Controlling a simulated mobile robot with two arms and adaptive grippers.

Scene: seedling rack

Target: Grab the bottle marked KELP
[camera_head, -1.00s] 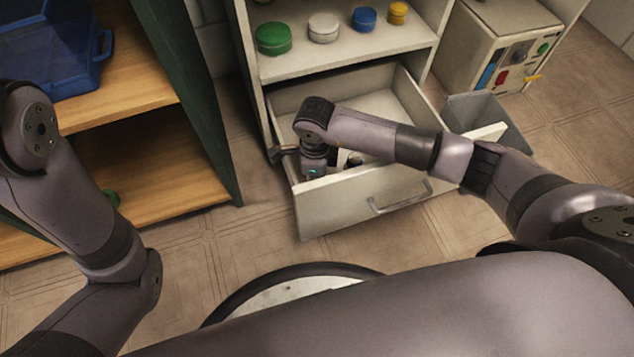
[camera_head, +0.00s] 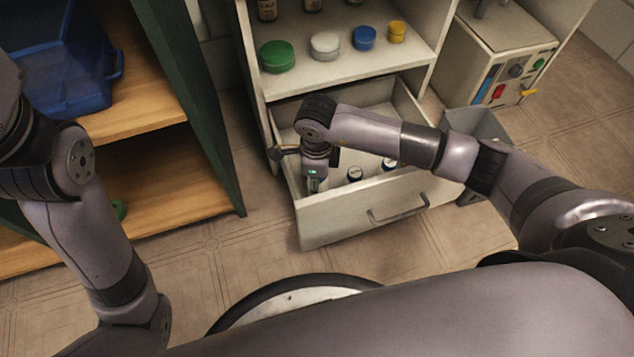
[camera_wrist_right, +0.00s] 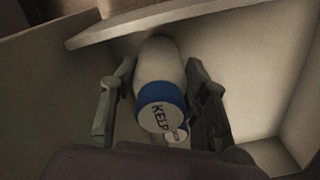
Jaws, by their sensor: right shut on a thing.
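The bottle marked KELP (camera_wrist_right: 158,75) is pale with a blue cap, and its label faces the camera in the right wrist view. It stands between the two fingers of my right gripper (camera_wrist_right: 160,62), which is shut on it. In the head view my right gripper (camera_head: 314,184) points down inside the front left part of the open drawer (camera_head: 350,212). The KELP bottle is mostly hidden there by the gripper and drawer front. Only my left arm shows; its gripper is out of view.
Two other capped bottles, one (camera_head: 354,175) near and one (camera_head: 390,164) farther right, stand in the drawer. A shelf above holds green (camera_head: 277,57), white (camera_head: 325,46), blue (camera_head: 365,38) and yellow (camera_head: 397,31) round containers. A grey bin (camera_head: 478,124) stands right of the drawer.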

